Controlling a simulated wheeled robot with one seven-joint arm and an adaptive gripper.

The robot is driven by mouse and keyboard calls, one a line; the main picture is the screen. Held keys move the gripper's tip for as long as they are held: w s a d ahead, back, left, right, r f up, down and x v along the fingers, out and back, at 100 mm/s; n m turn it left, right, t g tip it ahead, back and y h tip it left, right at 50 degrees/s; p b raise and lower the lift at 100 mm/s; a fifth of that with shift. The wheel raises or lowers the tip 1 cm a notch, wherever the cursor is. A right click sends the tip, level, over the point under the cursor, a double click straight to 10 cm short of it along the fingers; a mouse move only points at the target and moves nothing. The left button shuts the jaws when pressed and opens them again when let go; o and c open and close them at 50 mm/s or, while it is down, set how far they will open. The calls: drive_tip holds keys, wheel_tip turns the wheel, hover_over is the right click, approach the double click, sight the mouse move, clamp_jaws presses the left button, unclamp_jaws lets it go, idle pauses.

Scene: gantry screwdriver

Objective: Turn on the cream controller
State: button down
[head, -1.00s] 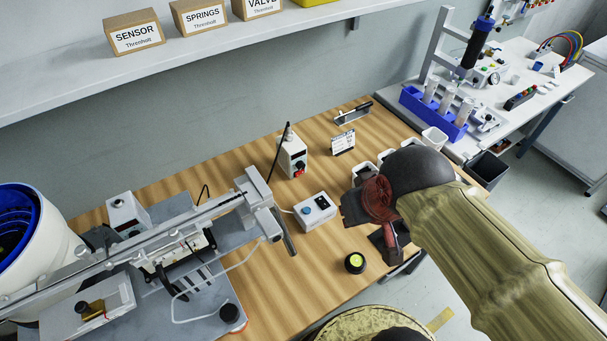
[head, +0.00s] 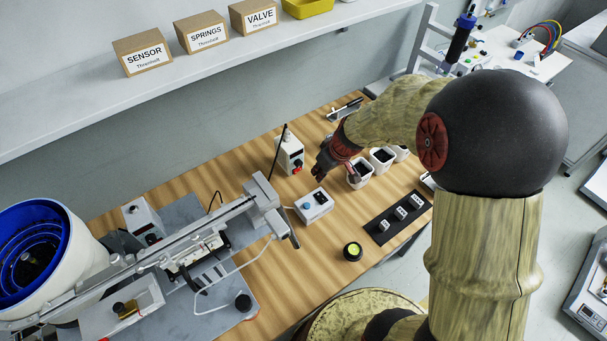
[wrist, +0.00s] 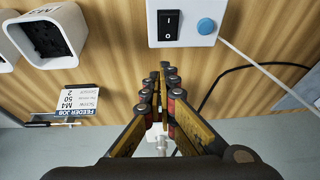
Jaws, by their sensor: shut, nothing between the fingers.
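I cannot tell for sure which pale box is the cream controller. A flat off-white box (head: 314,206) with a blue knob and a dark rocker switch lies on the bench; in the wrist view this box (wrist: 158,37) shows the rocker marked I and O. My gripper (head: 319,173) is shut and empty, above and behind the flat box. In the wrist view its fingertips (wrist: 167,68) point towards the flat box, apart from it in the picture.
White bins (head: 360,175) stand just right of my gripper. The screw feeder (head: 150,262) fills the left. A job card (wrist: 77,99) shows in the wrist view.

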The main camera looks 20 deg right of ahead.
sight(298, 170)
drive_tip(key=shift+w+d+n, duration=0.1)
drive_tip(key=shift+w+n, duration=0.05)
drive_tip(key=shift+n, duration=0.35)
drive_tip(key=b+x, duration=0.4)
drive_tip(key=x, duration=0.6)
drive_tip(key=shift+f, duration=0.15)
drive_tip(key=shift+w+a, duration=0.2)
drive_tip(key=shift+w, duration=0.3)
drive_tip(key=shift+w+a, duration=0.25)
drive_tip(key=shift+w, duration=0.3)
drive_tip(key=shift+w+a+r, duration=0.1)
drive_tip(key=shift+w+a, duration=0.05)
drive_tip(key=shift+w, duration=0.25)
drive_tip(key=shift+w+a+r, duration=0.1)
drive_tip(key=shift+w+a, duration=0.1)
drive_tip(key=shift+w, duration=0.25)
